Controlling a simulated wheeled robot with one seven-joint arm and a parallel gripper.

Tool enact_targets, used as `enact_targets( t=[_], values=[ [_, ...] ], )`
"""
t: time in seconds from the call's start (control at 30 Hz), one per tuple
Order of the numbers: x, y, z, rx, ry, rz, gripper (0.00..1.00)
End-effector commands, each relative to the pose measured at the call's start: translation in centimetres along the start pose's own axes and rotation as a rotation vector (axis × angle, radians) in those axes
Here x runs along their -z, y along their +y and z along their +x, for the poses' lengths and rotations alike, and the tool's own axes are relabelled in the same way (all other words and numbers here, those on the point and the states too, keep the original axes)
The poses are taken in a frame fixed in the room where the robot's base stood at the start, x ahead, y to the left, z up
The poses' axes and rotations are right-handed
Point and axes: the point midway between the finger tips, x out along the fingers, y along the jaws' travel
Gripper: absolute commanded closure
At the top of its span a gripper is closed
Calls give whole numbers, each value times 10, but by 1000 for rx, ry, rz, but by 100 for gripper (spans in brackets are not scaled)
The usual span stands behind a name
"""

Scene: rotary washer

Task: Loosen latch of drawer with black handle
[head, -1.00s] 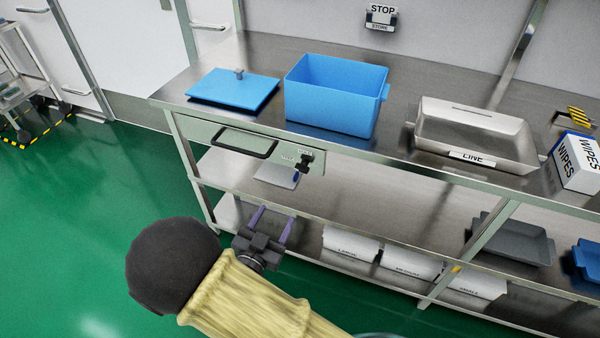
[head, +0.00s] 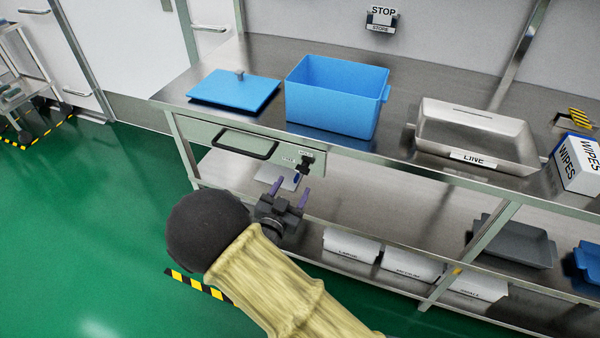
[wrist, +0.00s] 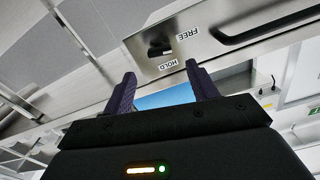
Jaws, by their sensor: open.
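The drawer with the black handle (head: 247,143) sits under the left part of the steel bench top. Its latch (head: 305,163) is a small black knob at the drawer front's right end, with small labels beside it. In the wrist view the latch (wrist: 159,48) lies between a FREE label and a HOLD label, ahead of my fingers. My gripper (head: 290,188) is open and empty, below the latch and apart from it. In the wrist view my gripper (wrist: 163,85) shows two purple fingers spread on either side of the latch's line. The black handle also shows there (wrist: 262,22).
On the bench stand a blue lid (head: 235,90), a blue bin (head: 330,105), a steel tray (head: 475,135) and a wipes box (head: 578,162). The lower shelf holds white boxes (head: 410,264) and a grey tray (head: 515,244). Green floor (head: 100,220) is open at left.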

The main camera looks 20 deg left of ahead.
Motion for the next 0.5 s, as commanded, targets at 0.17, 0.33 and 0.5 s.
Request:
enact_targets(
  t=[0.17,0.33,0.5],
  values=[
    [0,0,32,0,0,0,42],
    [0,-1,57,1,0,0,42],
    [0,-2,68,3,-1,0,42]
  ],
)
